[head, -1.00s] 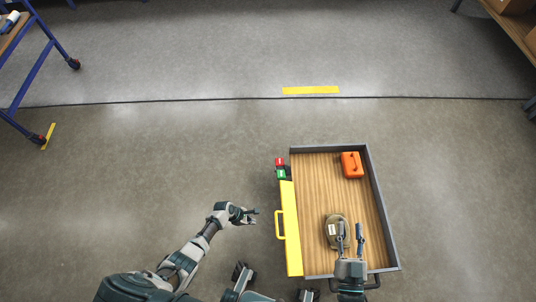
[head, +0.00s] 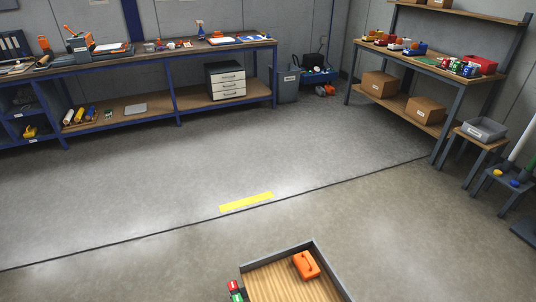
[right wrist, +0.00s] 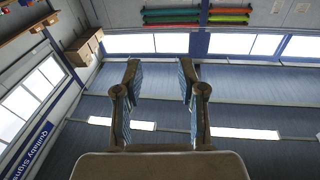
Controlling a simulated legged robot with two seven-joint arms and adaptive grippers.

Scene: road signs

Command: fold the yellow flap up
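The far end of the cart tray, with its grey rim (head: 277,255) and wooden floor, shows at the bottom of the head view. The yellow flap is not in either view now; it lies below the head view's lower edge or is hidden. My right gripper (right wrist: 159,72) shows in the right wrist view with its two fingers apart and nothing between them. It points up toward the ceiling and upper walls. My left gripper is in neither view.
An orange case (head: 306,265) lies in the tray. Open floor with a yellow strip (head: 246,202) lies beyond. A workbench (head: 175,53) and shelves (head: 440,65) stand at the walls.

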